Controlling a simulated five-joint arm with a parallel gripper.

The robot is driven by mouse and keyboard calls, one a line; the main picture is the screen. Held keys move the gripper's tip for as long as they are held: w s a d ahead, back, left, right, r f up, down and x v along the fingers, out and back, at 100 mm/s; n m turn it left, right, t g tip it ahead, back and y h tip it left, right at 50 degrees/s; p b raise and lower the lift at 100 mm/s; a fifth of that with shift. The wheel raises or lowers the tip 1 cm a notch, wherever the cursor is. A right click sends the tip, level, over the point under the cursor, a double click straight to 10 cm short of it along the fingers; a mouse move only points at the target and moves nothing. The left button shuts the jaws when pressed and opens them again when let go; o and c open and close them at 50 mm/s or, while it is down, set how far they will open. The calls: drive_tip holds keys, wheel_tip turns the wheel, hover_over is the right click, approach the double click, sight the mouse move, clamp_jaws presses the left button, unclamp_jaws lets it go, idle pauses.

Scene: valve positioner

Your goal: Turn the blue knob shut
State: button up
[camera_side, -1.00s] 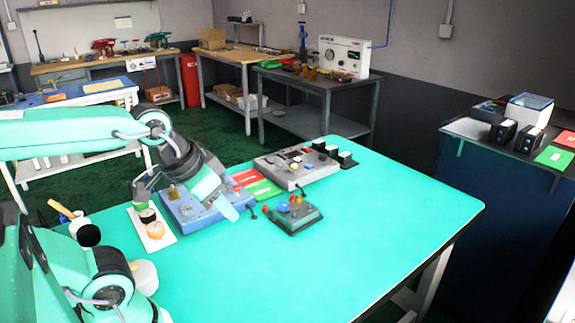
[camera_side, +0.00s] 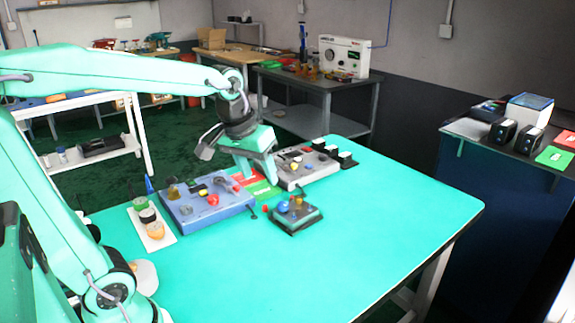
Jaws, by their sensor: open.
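A small dark grey-green box (camera_side: 297,217) sits on the teal table top. A round blue knob (camera_side: 283,207) is on its top face, with small red and yellow parts near it. My gripper (camera_side: 259,176) points down, open and empty, behind and to the left of that box in the picture. It is near the red and green mats and the grey panel. It looks apart from the blue knob. How high its fingertips are above the table is hard to tell. The knob's exact turn angle is too small to read.
A blue panel (camera_side: 208,207) with a red knob and other controls lies left of the box. A grey panel (camera_side: 302,166) with buttons lies behind it. A white tray (camera_side: 158,238) with small jars is at the left. The table's front and right are clear.

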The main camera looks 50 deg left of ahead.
drive_tip(key=w+a+f+n+g, duration=0.2)
drive_tip(key=w+a+f+n, duration=0.25)
drive_tip(key=w+a, duration=0.4)
drive_tip(key=n+g, duration=0.2)
drive_tip(key=n, duration=0.1)
approach(283, 204)
drive_tip(key=shift+s, duration=0.25)
drive_tip(key=shift+w+a+f, duration=0.2)
drive_tip(key=shift+a+f, duration=0.1)
drive_tip(key=shift+f, duration=0.05)
drive_tip(key=shift+f, duration=0.1)
drive_tip(key=shift+f, duration=3.85)
drive_tip(key=c, duration=1)
drive_tip(key=shift+o, duration=0.2)
